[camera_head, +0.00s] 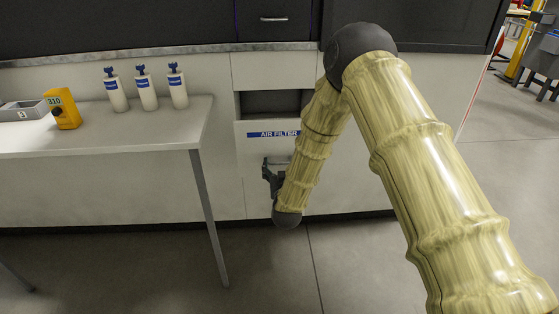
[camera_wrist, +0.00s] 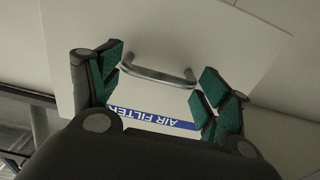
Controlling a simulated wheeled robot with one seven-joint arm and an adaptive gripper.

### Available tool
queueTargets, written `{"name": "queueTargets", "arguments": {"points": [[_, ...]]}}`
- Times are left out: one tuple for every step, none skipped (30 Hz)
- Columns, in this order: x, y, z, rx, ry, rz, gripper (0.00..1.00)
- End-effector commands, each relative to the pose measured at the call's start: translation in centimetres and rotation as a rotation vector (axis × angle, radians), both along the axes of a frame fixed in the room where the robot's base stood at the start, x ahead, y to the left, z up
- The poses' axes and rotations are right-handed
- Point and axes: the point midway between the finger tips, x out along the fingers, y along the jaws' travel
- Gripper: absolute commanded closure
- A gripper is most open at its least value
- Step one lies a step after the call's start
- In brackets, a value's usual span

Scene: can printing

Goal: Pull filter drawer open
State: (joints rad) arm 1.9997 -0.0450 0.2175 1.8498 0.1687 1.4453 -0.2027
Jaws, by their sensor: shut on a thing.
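The filter drawer (camera_head: 256,150) is a pale panel with a blue "AIR FILTER" label, low in the cabinet in the head view. In the wrist view the drawer front (camera_wrist: 210,45) fills the middle, with its label upside down. Its curved metal handle (camera_wrist: 158,77) spans the space between the green-padded fingers. My gripper (camera_head: 268,172) is at the drawer front in the head view and also shows in the wrist view (camera_wrist: 160,85), shut on the handle. My arm hides the drawer's right part. I cannot tell how far the drawer stands out.
A dark recess (camera_head: 275,104) lies above the drawer. A table (camera_head: 150,133) on the left holds three white bottles (camera_head: 147,88), a yellow device (camera_head: 63,108) and a grey tray (camera_head: 22,111). Its leg (camera_head: 209,220) stands left of the drawer. Floor in front is clear.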

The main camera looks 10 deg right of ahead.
Motion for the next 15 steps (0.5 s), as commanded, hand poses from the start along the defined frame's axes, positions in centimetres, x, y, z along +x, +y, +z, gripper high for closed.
{"name": "queueTargets", "arguments": {"points": [[-0.15,-0.01,0.21,0.000,-0.003,-0.001,0.66],[-0.24,-0.01,0.22,0.000,-0.004,-0.001,0.66],[-0.33,-0.01,0.22,0.000,-0.004,-0.001,0.66],[-0.38,-0.01,0.22,0.000,-0.004,-0.001,0.66],[-0.42,-0.01,0.22,0.000,-0.004,-0.001,0.66],[-0.46,-0.01,0.21,0.000,-0.004,-0.001,0.66],[-0.47,-0.01,0.21,0.000,-0.004,-0.001,0.66],[-0.48,-0.01,0.21,0.000,-0.004,-0.001,0.66],[-0.48,-0.02,0.21,0.000,-0.004,-0.001,0.66],[-0.48,-0.02,0.21,0.000,-0.004,-0.001,0.66],[-0.48,-0.02,0.21,0.000,-0.004,-0.001,0.66],[-0.47,-0.02,0.21,0.000,-0.004,-0.001,0.66],[-0.47,-0.02,0.21,0.000,-0.004,-0.001,0.66],[-0.47,-0.02,0.21,0.000,-0.004,-0.001,0.66],[-0.46,-0.03,0.21,0.000,-0.004,-0.001,0.66]]}}
